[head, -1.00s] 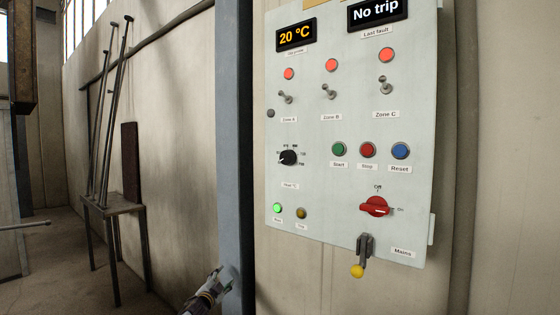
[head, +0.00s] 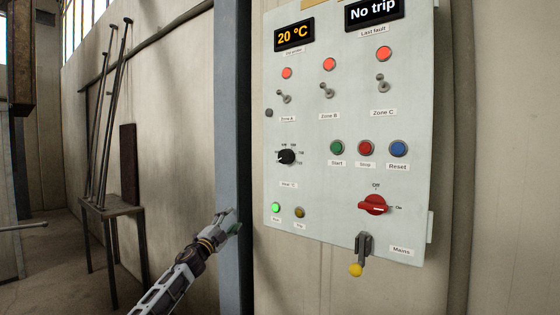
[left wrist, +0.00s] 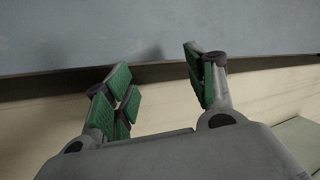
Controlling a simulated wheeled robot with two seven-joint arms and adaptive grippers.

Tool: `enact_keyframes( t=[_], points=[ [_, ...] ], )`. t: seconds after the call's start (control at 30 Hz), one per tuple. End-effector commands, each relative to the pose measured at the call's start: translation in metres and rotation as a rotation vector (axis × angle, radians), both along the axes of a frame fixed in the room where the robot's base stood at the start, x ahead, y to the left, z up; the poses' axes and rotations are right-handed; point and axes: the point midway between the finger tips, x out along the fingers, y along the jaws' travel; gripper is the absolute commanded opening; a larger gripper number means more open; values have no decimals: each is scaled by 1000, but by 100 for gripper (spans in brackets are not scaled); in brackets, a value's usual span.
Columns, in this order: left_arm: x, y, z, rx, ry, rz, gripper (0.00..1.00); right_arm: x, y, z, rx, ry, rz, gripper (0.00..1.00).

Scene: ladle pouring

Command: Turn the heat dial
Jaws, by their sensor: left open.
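The heat dial (head: 287,157) is a black round knob with a pale pointer mark and a printed scale, on the left side of the pale control panel (head: 325,120). A "Heat °C" label sits below it. My left gripper (head: 230,222) is in front of the blue-grey post, left of the panel and lower than the dial, apart from it. In the left wrist view its green-padded fingers (left wrist: 158,95) are spread and empty, facing the post and wall. The dial is not in that view. My right gripper is not in view.
A blue-grey post (head: 232,110) stands just left of the panel. Toggle switches, coloured buttons, a red mains switch (head: 374,205) and a yellow-tipped lever (head: 356,269) crowd the panel. A display (head: 294,35) reads 20 °C. A metal stand (head: 112,211) with rods is at left.

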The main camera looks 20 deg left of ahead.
Motion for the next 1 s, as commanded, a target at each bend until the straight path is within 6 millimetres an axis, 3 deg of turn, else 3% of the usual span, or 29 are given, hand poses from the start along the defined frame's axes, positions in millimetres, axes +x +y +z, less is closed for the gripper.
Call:
enact_keyframes(
  t=[0.03, 0.2, 0.4, 0.5, 0.7, 1.0],
  points=[
    [-7, -9, 32, 51, -49, -20, 56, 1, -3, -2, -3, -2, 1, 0],
    [-41, -45, 127, 242, -203, -80, 56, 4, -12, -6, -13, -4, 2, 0],
    [-101, -97, 223, 503, -379, -133, 56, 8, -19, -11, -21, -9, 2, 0],
    [-135, -123, 259, 639, -455, -148, 56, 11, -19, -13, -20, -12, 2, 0],
    [-205, -171, 310, 911, -584, -149, 56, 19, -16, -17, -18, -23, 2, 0],
    [-265, -229, 300, 1268, -575, -205, 56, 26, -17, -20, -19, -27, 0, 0]
  ],
)
